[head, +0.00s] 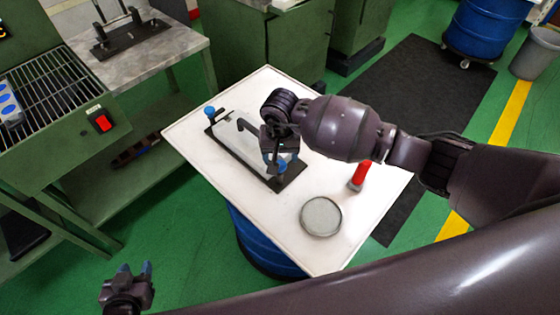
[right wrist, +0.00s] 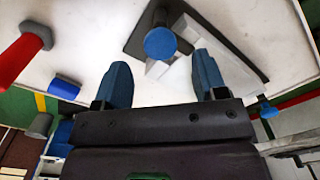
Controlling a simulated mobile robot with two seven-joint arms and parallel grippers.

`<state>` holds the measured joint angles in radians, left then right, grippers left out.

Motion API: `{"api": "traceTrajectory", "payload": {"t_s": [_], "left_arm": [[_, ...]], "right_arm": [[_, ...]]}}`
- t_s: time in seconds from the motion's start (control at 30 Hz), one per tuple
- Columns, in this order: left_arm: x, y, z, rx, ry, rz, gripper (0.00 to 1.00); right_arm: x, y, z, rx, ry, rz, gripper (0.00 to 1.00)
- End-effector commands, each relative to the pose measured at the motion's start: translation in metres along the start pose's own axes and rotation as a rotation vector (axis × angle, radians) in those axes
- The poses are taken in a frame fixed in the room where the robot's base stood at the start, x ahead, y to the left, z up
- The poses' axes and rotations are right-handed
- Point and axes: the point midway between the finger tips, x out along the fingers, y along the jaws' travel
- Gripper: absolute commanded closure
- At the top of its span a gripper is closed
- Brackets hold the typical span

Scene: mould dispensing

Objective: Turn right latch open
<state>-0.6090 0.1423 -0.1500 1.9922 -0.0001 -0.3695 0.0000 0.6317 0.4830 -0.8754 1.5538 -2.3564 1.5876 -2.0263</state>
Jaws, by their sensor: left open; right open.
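A mould with a clear body on a black base plate (head: 222,142) lies on the white table. The blue knob of the right latch (right wrist: 160,44) shows in the right wrist view, just beyond and between my fingertips. My right gripper (head: 277,160) is over the right end of the mould. In the right wrist view its two blue fingers (right wrist: 163,75) are apart, with nothing held between them. In the head view the gripper hides much of the right latch. Another blue knob (head: 210,110) stands at the mould's left end. My left gripper (head: 135,268) is open and empty, left of the table.
A red-handled tool (head: 361,174) stands right of the mould and also shows in the right wrist view (right wrist: 22,58). A round dish (head: 321,216) lies near the table's front. A green bench (head: 60,125) is at the left. The table's front left area is clear.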

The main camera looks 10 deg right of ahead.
Motion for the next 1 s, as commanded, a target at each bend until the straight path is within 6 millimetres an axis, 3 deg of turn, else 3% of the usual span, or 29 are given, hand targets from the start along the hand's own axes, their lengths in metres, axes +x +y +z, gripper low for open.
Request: {"api": "traceTrajectory", "payload": {"t_s": [0.1, 0.3, 0.67, 1.0], "left_arm": [[0.000, 0.000, 0.000, 0.000, 0.000, 0.000, 0.57], [0.001, 0.000, -0.002, 0.001, 0.002, 0.000, 0.57], [0.004, 0.000, -0.006, 0.002, 0.011, 0.002, 0.57], [0.004, 0.000, -0.006, 0.002, 0.011, 0.002, 0.57]], "right_arm": [[0.018, 0.000, 0.001, 0.002, -0.003, 0.000, 0.35], [0.035, 0.000, 0.000, 0.001, -0.001, 0.000, 0.35], [0.038, 0.000, 0.000, 0.001, 0.000, -0.001, 0.35], [0.038, 0.000, 0.000, 0.001, 0.000, 0.000, 0.84]]}}
